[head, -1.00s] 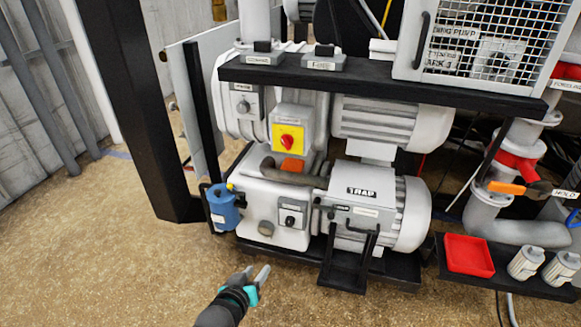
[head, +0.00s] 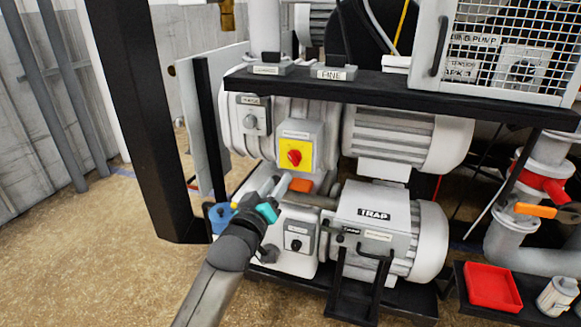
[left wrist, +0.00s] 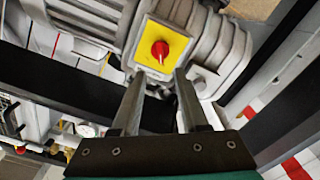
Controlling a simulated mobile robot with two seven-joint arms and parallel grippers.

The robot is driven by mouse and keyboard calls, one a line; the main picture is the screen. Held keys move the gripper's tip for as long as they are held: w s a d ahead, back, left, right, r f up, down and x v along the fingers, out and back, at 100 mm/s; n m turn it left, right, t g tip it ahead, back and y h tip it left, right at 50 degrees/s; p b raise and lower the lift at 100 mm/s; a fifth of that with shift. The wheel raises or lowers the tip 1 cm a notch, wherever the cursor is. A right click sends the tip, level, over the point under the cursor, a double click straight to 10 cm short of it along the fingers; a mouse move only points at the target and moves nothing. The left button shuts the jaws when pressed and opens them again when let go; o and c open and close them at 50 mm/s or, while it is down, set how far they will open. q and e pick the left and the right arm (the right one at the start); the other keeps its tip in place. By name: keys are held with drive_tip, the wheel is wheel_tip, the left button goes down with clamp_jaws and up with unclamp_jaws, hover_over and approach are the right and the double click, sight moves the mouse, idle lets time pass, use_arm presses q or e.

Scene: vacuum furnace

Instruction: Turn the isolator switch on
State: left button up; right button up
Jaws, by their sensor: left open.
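The isolator switch is a red rotary knob (head: 294,157) on a yellow plate (head: 295,167), fixed to a grey box on the pump's front. It also shows in the left wrist view as a red knob (left wrist: 160,50) on a yellow plate (left wrist: 150,62), beyond the fingertips. My left gripper (head: 277,184) is open and empty, below and slightly left of the switch in the head view. In the left wrist view, the two fingers (left wrist: 158,88) point toward the plate's lower edge. No contact with the knob shows. My right gripper is not in view.
A black shelf bar (head: 400,96) runs above the switch. A dark upright post (head: 150,120) stands to the left. An orange part (head: 301,186) and the TRAP unit (head: 374,215) lie below. A red tray (head: 492,287) is at lower right. Open floor (head: 80,260) lies at left.

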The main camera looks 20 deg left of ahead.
sight(292, 160)
use_arm(q)
drive_tip(key=w+b, duration=0.2)
drive_tip(key=w, duration=0.5)
drive_tip(key=shift+w+d+b, duration=0.15)
drive_tip(key=shift+w+b, duration=0.2)
drive_tip(key=shift+w, duration=0.05)
drive_tip(key=shift+w+b, duration=0.45)
drive_tip(key=shift+w, duration=0.75)
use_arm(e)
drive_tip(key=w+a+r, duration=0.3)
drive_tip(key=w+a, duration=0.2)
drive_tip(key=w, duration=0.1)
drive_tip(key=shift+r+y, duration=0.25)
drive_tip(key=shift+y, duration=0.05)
use_arm(q)
clamp_jaws()
